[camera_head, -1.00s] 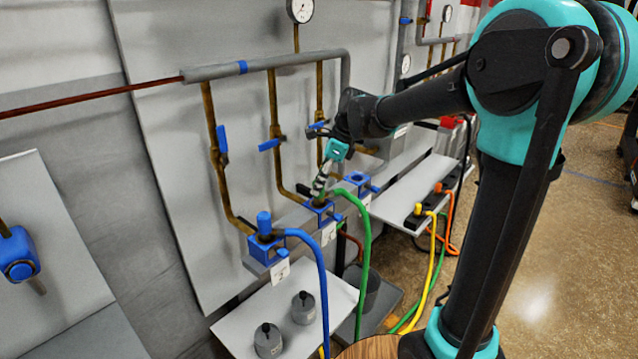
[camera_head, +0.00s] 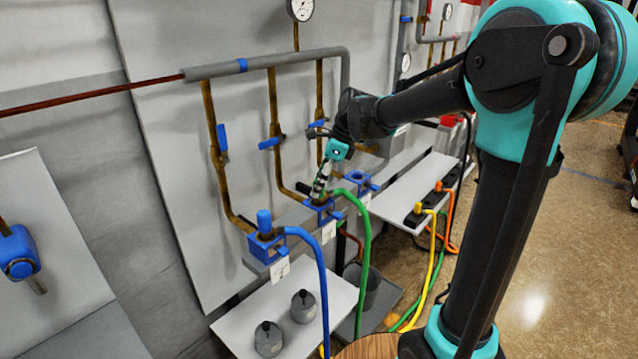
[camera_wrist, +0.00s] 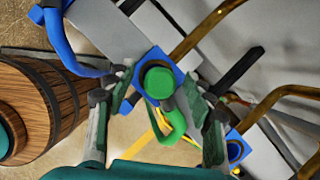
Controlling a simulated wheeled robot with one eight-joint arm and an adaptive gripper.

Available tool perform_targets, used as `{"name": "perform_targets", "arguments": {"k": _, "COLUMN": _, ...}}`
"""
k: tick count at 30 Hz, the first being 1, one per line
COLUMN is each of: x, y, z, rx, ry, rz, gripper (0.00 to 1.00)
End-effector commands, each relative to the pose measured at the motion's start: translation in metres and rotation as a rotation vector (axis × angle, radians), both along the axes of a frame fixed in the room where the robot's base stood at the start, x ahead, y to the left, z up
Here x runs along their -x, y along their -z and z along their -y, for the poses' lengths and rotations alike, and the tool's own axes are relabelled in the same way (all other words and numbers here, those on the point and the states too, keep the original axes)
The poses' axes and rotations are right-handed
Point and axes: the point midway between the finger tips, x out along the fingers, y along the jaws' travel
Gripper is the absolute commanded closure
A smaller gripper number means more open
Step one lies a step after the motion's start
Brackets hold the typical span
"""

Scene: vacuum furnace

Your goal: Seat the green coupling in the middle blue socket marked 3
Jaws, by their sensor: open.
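The green coupling (camera_wrist: 159,82) with its green hose sits in the middle blue socket (camera_wrist: 181,75), seen from above in the wrist view. In the head view that socket (camera_head: 318,206) stands on the rail and the green hose (camera_head: 365,240) arches down from it; my gripper mostly hides the coupling there. My gripper (camera_wrist: 165,92) is open, its two fingers apart on either side of the coupling, with gaps showing. In the head view my gripper (camera_head: 321,186) points down at the middle socket. I cannot read the number on the socket's white tag (camera_head: 328,232).
A blue coupling and hose (camera_head: 318,275) occupy the left socket (camera_head: 266,247). The right socket (camera_head: 359,181) looks empty. Two grey weights (camera_head: 303,306) stand on a white shelf (camera_head: 240,325) below. Yellow and orange plugs (camera_head: 416,209) sit on the right shelf. Brass pipes (camera_head: 276,140) rise behind the sockets.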

Motion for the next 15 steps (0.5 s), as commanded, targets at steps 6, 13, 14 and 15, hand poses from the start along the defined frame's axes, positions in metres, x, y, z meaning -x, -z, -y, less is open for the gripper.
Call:
{"name": "perform_targets", "arguments": {"k": 6, "x": 0.0, "y": -0.009, "z": 0.004, "rx": 0.0, "ry": 0.001, "rz": 0.001, "gripper": 0.47}}
{"name": "perform_targets", "arguments": {"k": 13, "x": 0.002, "y": -0.049, "z": 0.021, "rx": 0.0, "ry": 0.002, "rz": -0.001, "gripper": 0.47}}
{"name": "perform_targets", "arguments": {"k": 14, "x": 0.002, "y": -0.054, "z": 0.023, "rx": 0.0, "ry": 0.002, "rz": -0.001, "gripper": 0.47}}
{"name": "perform_targets", "arguments": {"k": 15, "x": 0.002, "y": -0.062, "z": 0.026, "rx": 0.0, "ry": 0.003, "rz": -0.001, "gripper": 0.47}}
